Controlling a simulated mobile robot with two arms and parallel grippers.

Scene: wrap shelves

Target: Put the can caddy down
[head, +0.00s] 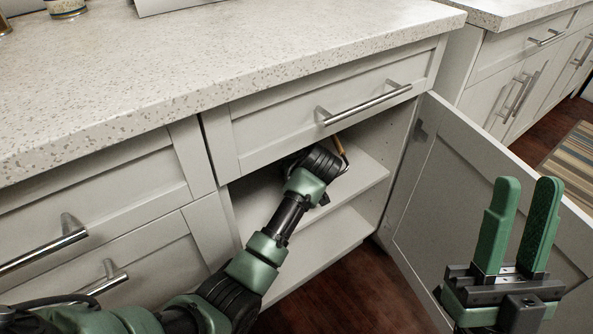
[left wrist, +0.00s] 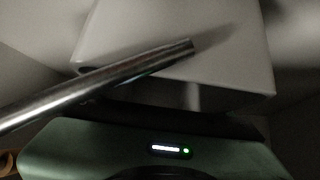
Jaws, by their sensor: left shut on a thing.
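My left arm reaches into the open lower cabinet in the head view, and my left gripper (head: 323,165) is at its upper shelf, just under the drawer. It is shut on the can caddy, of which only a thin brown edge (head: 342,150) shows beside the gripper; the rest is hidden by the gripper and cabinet. I cannot tell whether the caddy touches the shelf (head: 360,179). In the dark left wrist view a pale boxy surface and a metal bar fill the picture, and the fingertips do not show. My right gripper (head: 523,228) is open and empty, in front of the cabinet door.
The cabinet door (head: 460,205) stands open to the right. A drawer with a metal handle (head: 365,103) is directly above the opening. A lower shelf (head: 318,250) looks clear where visible. The speckled counter (head: 230,60) is above, with a small can (head: 66,7) at the back.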

